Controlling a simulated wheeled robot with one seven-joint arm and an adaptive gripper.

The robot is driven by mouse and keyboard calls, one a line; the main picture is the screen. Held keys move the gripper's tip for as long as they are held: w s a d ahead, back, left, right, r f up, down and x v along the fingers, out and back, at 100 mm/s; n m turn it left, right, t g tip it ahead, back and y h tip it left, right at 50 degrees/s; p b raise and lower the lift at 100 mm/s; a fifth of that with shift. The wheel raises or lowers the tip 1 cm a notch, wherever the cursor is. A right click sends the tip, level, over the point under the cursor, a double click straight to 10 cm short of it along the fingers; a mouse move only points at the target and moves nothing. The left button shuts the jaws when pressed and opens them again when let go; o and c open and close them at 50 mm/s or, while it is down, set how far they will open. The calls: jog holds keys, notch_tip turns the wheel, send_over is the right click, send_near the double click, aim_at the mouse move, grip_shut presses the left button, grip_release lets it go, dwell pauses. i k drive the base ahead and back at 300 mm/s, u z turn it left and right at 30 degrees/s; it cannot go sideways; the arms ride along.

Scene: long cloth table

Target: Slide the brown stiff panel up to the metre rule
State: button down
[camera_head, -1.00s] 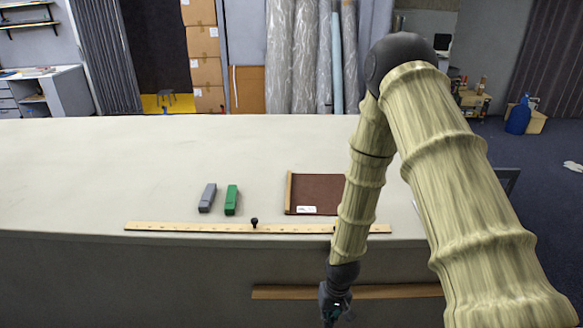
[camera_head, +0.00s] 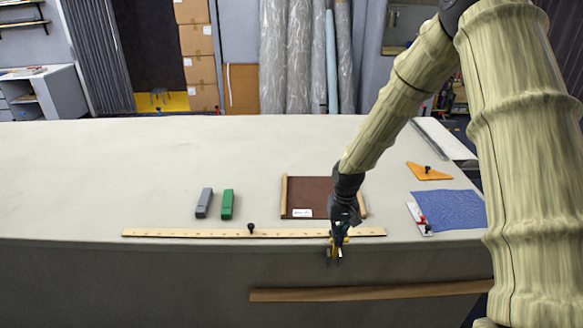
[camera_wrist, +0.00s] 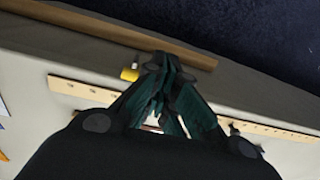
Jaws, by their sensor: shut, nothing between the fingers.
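The brown stiff panel (camera_head: 312,193) lies flat on the table, with light wooden strips along its left and right edges and a white label at its near edge. The metre rule (camera_head: 190,233) lies along the table's near edge, with a black knob near its middle; a gap separates it from the panel. My gripper (camera_head: 335,254) is shut and empty, over the rule's right part at the table's front edge. My wrist hides the panel's lower right part. In the wrist view my shut fingers (camera_wrist: 155,65) cross in front of the rule (camera_wrist: 85,91); the panel does not show there.
A grey block (camera_head: 203,203) and a green block (camera_head: 227,204) stand left of the panel. To the right lie a blue cloth (camera_head: 455,210), a white piece with red knobs (camera_head: 419,218) and an orange triangle (camera_head: 428,172). The table's left and far areas are clear.

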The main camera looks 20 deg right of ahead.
aim_at(304, 198)
jog(key=u, duration=0.05)
jog(key=i, duration=1.95)
